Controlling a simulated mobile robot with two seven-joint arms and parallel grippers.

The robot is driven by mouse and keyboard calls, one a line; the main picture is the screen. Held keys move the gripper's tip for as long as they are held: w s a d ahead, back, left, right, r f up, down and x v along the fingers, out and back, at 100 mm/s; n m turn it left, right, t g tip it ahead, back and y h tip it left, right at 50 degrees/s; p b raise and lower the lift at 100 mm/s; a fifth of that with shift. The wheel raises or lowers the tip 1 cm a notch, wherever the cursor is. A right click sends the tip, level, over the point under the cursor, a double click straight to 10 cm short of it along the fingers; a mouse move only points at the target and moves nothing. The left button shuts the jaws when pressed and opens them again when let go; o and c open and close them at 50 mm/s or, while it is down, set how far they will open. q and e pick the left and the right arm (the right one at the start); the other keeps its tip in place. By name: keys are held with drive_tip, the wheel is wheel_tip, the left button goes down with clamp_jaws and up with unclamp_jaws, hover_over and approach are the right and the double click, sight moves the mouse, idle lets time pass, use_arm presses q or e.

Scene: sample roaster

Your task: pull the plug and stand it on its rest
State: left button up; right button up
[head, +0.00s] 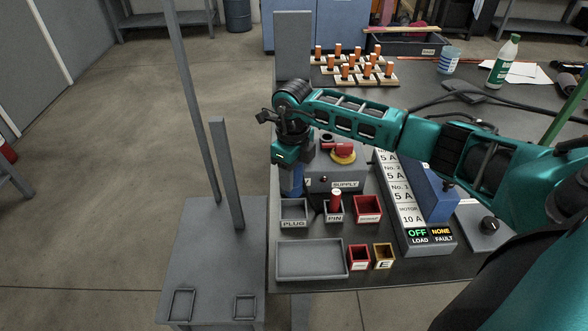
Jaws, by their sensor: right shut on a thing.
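My right gripper (288,158) is at the left edge of the bench, beside the supply box (348,176). It is shut on a blue plug (291,182), whose lower part shows below the jaws. The plug looks upright, just behind the grey rest labelled PLUG (293,223). I cannot tell whether it touches the rest or the bench. My wrist and jaws hide its top and any socket behind it. My left gripper is not in view.
A red-topped pin (336,201) stands in the PIN holder. Red bins (367,209), a yellow bin (384,257) and an empty grey tray (311,259) are nearby. A panel (418,238) reads OFF load, NONE fault. A red-and-yellow switch (343,151) sits by my wrist.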

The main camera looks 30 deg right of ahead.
drive_tip(key=shift+f+b, duration=0.55)
drive_tip(key=shift+f, duration=0.05)
wheel_tip(320, 180, down, 4)
drive_tip(key=b, duration=0.2)
drive_tip(key=shift+r+b, duration=0.2)
drive_tip(key=shift+b, duration=0.15)
drive_tip(key=shift+f+b, duration=0.3)
drive_tip(key=shift+f, duration=0.15)
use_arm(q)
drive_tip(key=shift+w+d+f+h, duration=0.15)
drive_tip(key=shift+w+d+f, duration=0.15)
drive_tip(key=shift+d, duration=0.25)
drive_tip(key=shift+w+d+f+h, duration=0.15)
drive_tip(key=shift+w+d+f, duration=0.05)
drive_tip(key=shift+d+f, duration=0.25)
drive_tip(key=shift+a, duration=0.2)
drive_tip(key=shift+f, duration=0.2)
use_arm(e)
drive_tip(key=shift+f, duration=0.2)
use_arm(q)
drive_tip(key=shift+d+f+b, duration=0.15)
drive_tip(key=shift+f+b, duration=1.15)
drive_tip(key=shift+b, duration=0.05)
use_arm(e)
drive_tip(key=shift+f, duration=1.75)
